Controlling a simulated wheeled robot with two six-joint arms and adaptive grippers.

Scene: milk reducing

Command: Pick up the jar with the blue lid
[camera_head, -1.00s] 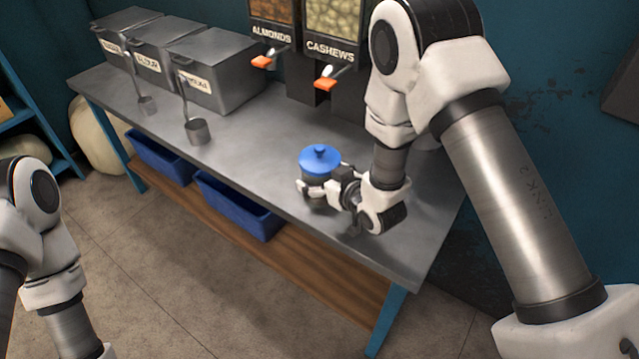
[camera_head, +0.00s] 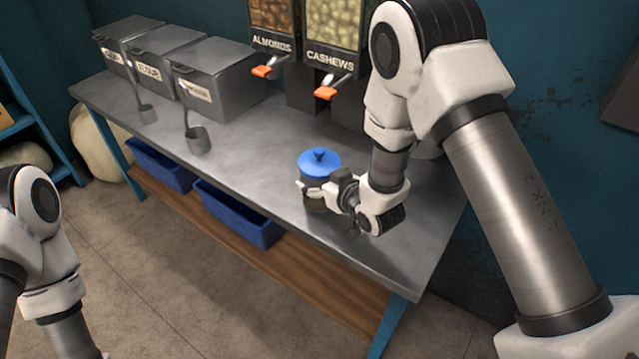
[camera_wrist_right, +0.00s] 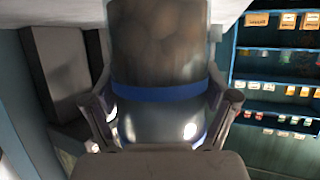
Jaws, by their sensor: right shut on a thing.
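The jar with the blue lid (camera_head: 320,163) stands upright at the front of the metal table. My right gripper (camera_head: 319,190) is shut on the jar's body below the lid, reaching in from the right. In the right wrist view the jar (camera_wrist_right: 160,45) fills the middle, with a blue band across it and dark round contents. The right gripper's fingers (camera_wrist_right: 160,118) press on it from both sides. I cannot tell whether the jar's base touches the table. My left gripper is out of the picture; only its arm shows at lower left.
The metal table (camera_head: 250,165) is clear left of the jar. Nut dispensers (camera_head: 333,60) with orange-tipped levers stand behind. Blue crates (camera_head: 238,212) sit on the shelf below.

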